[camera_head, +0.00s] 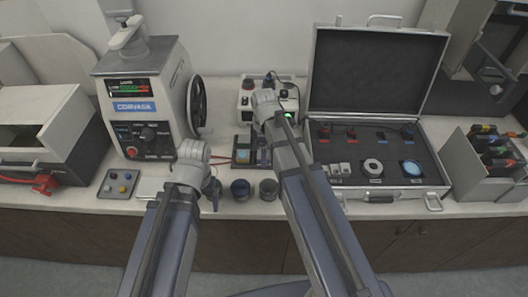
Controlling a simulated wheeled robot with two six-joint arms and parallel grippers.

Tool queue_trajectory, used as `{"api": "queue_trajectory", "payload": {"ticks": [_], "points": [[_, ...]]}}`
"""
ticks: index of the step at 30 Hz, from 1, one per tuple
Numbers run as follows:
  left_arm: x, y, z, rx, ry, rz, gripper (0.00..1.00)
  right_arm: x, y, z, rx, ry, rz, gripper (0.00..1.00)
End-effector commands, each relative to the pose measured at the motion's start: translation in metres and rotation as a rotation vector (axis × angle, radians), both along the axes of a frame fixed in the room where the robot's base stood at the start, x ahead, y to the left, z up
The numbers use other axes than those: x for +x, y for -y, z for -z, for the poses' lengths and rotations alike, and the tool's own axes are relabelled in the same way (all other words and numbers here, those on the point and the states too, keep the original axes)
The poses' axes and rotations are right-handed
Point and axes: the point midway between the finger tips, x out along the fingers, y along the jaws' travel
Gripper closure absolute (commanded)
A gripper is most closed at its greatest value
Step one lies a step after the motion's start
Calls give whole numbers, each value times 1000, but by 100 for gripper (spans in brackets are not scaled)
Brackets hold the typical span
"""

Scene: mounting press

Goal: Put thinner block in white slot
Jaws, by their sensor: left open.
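A small dark fixture (242,158) with a teal-blue patch sits on the counter between my two arms. I cannot pick out the thinner block or the white slot; they are too small to tell or hidden by my arms. My left gripper (216,194) is open and low over the counter's front, left of a dark blue cup. My right arm reaches across the middle, and its gripper (263,150) is mostly hidden by its own wrist, beside the fixture's right side. I cannot see what is between its fingers.
A grey press machine (143,100) with a handwheel stands behind left. A button pad (119,183) lies in front of it. Two cups, a blue one (240,189) and a grey one (268,189), stand near the front edge. An open case (435,165) fills the right.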

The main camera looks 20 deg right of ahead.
Motion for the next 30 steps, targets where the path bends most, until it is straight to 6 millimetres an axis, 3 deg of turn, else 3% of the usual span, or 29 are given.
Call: {"api": "queue_trajectory", "payload": {"ticks": [14, 20, 30], "points": [[0, 0, -8, 0, 0, 0, 15, 0, 0, -8, 0, 0, 0, 16], [0, 0, -29, 0, 0, 0, 15, 0, 0, -29, 0, 0, 0, 16], [0, 0, -82, 0, 0, 0, 15, 0, 0, -82, 0, 0, 0, 16]]}}
